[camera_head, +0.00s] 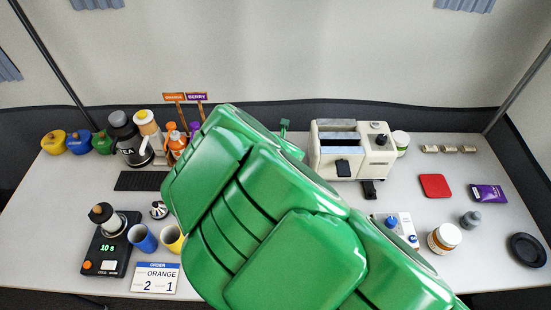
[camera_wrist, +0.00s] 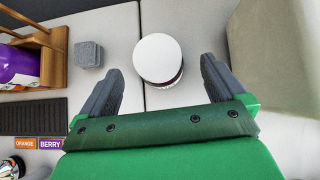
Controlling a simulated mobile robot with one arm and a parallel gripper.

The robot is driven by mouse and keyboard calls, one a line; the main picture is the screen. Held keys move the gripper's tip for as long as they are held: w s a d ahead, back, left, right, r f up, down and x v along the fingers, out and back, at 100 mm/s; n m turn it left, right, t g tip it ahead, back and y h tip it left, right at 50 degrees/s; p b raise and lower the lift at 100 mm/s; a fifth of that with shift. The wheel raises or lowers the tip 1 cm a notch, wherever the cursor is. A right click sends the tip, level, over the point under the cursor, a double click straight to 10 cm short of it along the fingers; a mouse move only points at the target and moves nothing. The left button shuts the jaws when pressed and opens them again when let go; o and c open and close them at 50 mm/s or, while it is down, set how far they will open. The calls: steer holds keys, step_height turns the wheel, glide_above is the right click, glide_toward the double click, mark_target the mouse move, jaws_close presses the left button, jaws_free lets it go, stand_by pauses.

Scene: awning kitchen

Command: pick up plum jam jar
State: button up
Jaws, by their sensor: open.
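In the wrist view a jar with a round white lid (camera_wrist: 159,58) stands on the table. A strip of dark purple shows on its side, consistent with the plum jam jar; its label is not readable. My gripper (camera_wrist: 161,68) is open, with one dark finger on each side of the jar. The lid lies between the fingertips, with a visible gap to each finger; I cannot tell how high the fingers are relative to it. In the head view my green arm hides this jar and the fingers.
An orange-labelled jar (camera_head: 444,238) is at the front right. A wooden rack (camera_wrist: 50,50) and a small grey block (camera_wrist: 89,54) are left of the gripper.

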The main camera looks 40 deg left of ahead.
steer(key=shift+a+x, duration=0.25)
steer(key=shift+x, duration=2.6)
steer(key=shift+w+a+f, duration=0.25)
steer(key=shift+a+f, duration=0.05)
steer(key=shift+f, duration=0.05)
steer(key=c, duration=1.4)
steer(key=shift+o, duration=0.2)
steer(key=shift+r, duration=0.15)
